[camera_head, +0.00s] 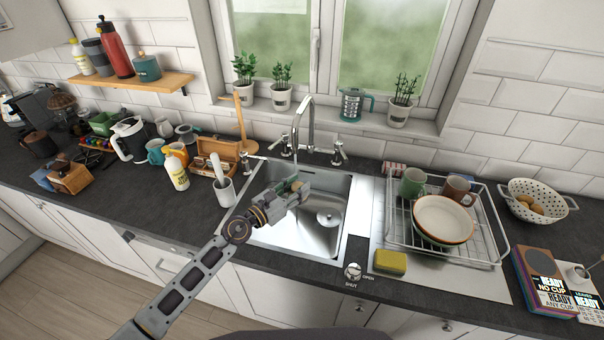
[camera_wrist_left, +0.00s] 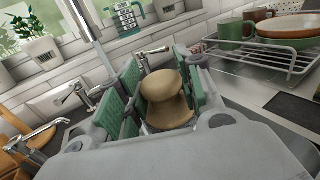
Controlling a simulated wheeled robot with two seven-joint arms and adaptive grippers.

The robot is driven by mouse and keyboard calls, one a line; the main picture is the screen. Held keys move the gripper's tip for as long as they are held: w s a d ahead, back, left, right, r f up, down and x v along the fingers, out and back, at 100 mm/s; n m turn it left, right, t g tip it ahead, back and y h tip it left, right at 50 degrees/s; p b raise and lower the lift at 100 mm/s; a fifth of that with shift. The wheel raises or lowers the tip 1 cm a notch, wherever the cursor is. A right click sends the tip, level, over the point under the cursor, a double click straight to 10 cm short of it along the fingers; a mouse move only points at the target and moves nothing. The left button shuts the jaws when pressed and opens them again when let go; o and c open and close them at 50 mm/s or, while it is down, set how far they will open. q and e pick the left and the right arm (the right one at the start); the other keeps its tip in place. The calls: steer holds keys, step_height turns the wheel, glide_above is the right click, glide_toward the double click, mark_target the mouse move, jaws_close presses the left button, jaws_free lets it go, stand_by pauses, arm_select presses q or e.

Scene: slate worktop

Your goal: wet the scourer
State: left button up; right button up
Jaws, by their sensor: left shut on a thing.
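My left gripper (camera_head: 293,193) is above the sink (camera_head: 318,240), over its left part. It is shut on a tan, waisted pad that looks like the scourer (camera_wrist_left: 168,98), which sits between the green finger pads in the wrist view. In the head view the fingers mostly hide the pad. The chrome tap spout (camera_head: 309,108) arches up behind the gripper, with lever handles on its left (camera_head: 286,150) and right (camera_head: 339,155). I see no water running. My right gripper is not in view.
A yellow and green sponge (camera_head: 391,262) lies on the drainer, near a dial (camera_head: 352,272) marked open and shut. A dish rack (camera_head: 480,243) with bowls and mugs stands right of the sink. A white utensil pot (camera_head: 224,191) and a white bottle (camera_head: 176,172) stand to the left.

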arm_select(q)
steer(key=shift+s+a+r+p, duration=0.15)
steer(key=shift+s+r+p, duration=0.75)
steer(key=shift+s+p, duration=0.1)
steer(key=shift+s+a+r, duration=0.1)
steer(key=shift+s+r, duration=0.4)
steer(key=shift+s, duration=0.25)
